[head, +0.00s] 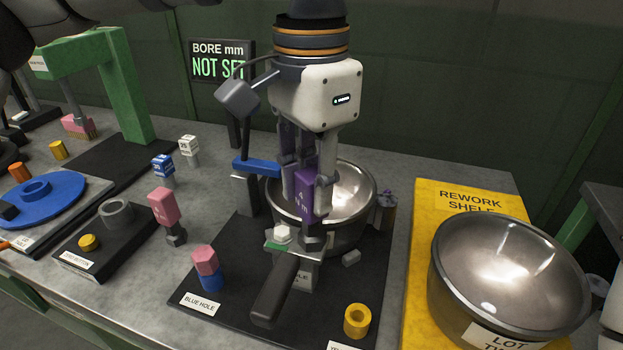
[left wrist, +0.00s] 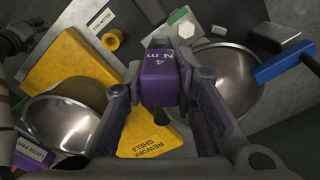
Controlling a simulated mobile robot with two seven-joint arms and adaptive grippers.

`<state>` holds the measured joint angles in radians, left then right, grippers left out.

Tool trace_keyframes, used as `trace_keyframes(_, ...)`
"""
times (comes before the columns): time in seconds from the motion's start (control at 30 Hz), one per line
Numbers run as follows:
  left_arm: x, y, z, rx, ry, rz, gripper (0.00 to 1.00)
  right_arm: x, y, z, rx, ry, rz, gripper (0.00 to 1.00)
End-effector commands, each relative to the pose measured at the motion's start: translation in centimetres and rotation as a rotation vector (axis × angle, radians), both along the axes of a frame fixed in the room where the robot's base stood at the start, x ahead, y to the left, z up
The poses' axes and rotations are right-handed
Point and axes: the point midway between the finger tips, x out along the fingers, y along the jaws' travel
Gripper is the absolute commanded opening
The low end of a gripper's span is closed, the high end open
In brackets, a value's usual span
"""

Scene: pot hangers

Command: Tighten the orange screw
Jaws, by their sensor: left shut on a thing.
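My left gripper (head: 305,195) points down over the middle of the bench, shut on a purple driver block (head: 305,190) marked "4 Nm". The block also shows between the fingers in the left wrist view (left wrist: 160,80). Its dark lower end (head: 314,240) is just right of a white hex head (head: 283,233) on a green patch, by the pot's dark handle (head: 274,290). Whether they touch is unclear. A steel pot (head: 350,190) stands behind the gripper. An orange cylinder (head: 19,172) stands at far left; I cannot tell if it is the orange screw.
A pink driver (head: 163,207) stands left. A pink hex piece on blue (head: 206,262) and a yellow ring (head: 357,320) stand on the black mat (head: 235,308). Another pot (head: 505,270) fills the yellow rework shelf (head: 425,215). A sign (head: 221,60) reads "NOT SET".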

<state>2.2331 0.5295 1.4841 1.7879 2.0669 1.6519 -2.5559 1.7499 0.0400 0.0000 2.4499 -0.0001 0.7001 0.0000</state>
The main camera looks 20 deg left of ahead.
Motion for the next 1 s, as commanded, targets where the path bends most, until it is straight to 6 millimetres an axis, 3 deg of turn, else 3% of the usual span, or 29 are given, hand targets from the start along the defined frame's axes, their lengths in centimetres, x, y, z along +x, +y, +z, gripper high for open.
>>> trace_keyframes(0.1,0.01,-0.02,0.02,-0.001,-0.001,-0.003,0.0,0.0,0.0,0.01,0.0,0.0,0.0,0.0)
trace_keyframes(0.23,0.0,-0.05,0.0,-0.002,0.0,-0.13,0.0,0.0,0.0,0.01,0.0,0.0,0.0,0.0)
trace_keyframes(0.43,0.0,-0.05,0.01,-0.002,-0.001,-0.14,0.0,0.0,0.0,0.0,0.0,0.0,0.0,0.0)
trace_keyframes(0.53,0.0,-0.04,0.0,-0.001,0.0,-0.239,0.0,0.0,0.0,0.0,0.0,0.0,0.0,0.0)
trace_keyframes(0.7,0.0,-0.04,0.01,0.0,0.0,-0.122,0.0,0.01,-0.01,0.01,0.0,0.0,0.0,0.0)
trace_keyframes(1.0,0.01,-0.04,0.21,-0.001,-0.001,-0.118,0.0,0.01,0.0,0.01,0.0,0.0,0.0,0.0)
